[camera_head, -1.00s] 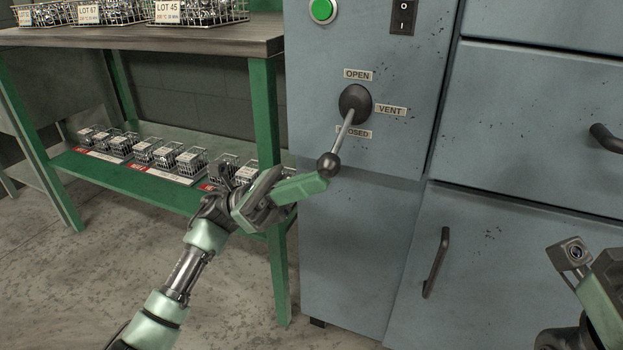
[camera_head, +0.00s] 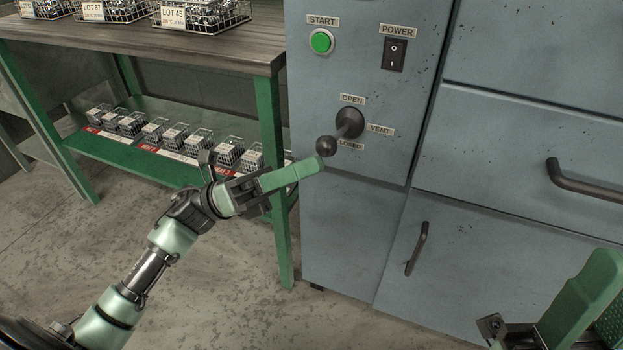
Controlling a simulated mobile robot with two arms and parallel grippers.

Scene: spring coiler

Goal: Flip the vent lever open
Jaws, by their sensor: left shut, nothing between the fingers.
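The vent lever has a dark round hub (camera_head: 352,121) on the grey-blue cabinet front, and a short rod ending in a dark ball knob (camera_head: 326,146). It sticks out toward me, with the knob left of and slightly below the hub. The OPEN label (camera_head: 352,99) is above the hub, the VENT label (camera_head: 381,130) to its right, and the CLOSED label, partly covered by the lever, below. My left gripper (camera_head: 318,164) is shut and empty, its green fingertips just under the knob, seemingly touching it. My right gripper (camera_head: 570,310) is partly in view at the lower right; its jaw opening is unclear.
A green START button (camera_head: 321,41) and a POWER switch (camera_head: 395,54) sit above the lever. Drawer handles (camera_head: 417,248) stick out from the cabinet to the right. A green-legged workbench (camera_head: 268,125) with wire baskets (camera_head: 200,14) stands at the left, close to my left arm.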

